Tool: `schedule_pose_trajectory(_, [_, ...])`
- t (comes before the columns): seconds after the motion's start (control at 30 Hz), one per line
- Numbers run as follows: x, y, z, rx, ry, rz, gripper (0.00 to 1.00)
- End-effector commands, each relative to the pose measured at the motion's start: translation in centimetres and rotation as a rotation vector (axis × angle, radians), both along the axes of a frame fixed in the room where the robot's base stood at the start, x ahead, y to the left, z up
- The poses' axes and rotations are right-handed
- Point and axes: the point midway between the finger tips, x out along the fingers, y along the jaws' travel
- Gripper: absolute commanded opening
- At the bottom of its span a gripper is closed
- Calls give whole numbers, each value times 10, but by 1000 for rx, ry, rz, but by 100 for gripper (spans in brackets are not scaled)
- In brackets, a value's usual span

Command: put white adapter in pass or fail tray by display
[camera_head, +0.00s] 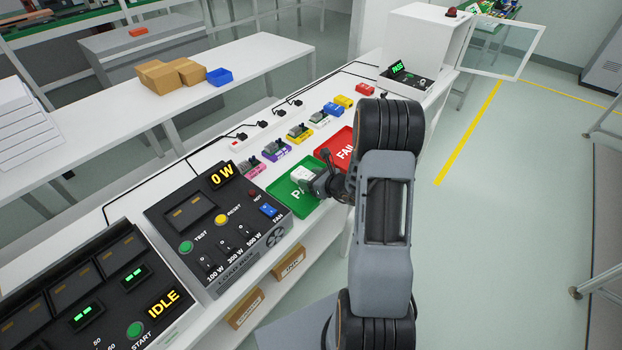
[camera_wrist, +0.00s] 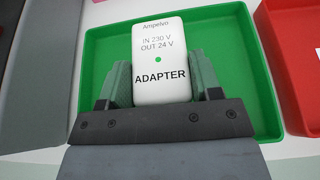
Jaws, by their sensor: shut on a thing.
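The white adapter (camera_wrist: 161,50), labelled "ADAPTER" with a green dot, is between the fingers of my gripper (camera_wrist: 163,88), which is shut on it. In the head view the adapter (camera_head: 302,174) shows small at my gripper (camera_head: 322,182), over the green pass tray (camera_head: 284,203). The wrist view also shows the green tray (camera_wrist: 99,50) around and behind the adapter; I cannot tell whether the adapter touches its floor. The red fail tray (camera_head: 329,142) lies just beyond, and at the right in the wrist view (camera_wrist: 290,50). A small display (camera_head: 398,67) reads PASS in green.
A load box (camera_head: 205,235) showing "0 W" stands close to the green tray. Several coloured holders (camera_head: 299,132) with dark items line the bench behind the trays. A white cabinet with an open clear door (camera_head: 503,47) stands at the far end.

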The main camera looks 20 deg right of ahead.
Motion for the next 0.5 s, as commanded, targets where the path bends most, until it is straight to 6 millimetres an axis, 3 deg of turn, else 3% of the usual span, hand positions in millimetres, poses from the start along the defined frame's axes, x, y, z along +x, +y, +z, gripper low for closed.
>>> schedule_pose_trajectory(0.5, [-1, 0, -16, 0, 8, 0, 23])
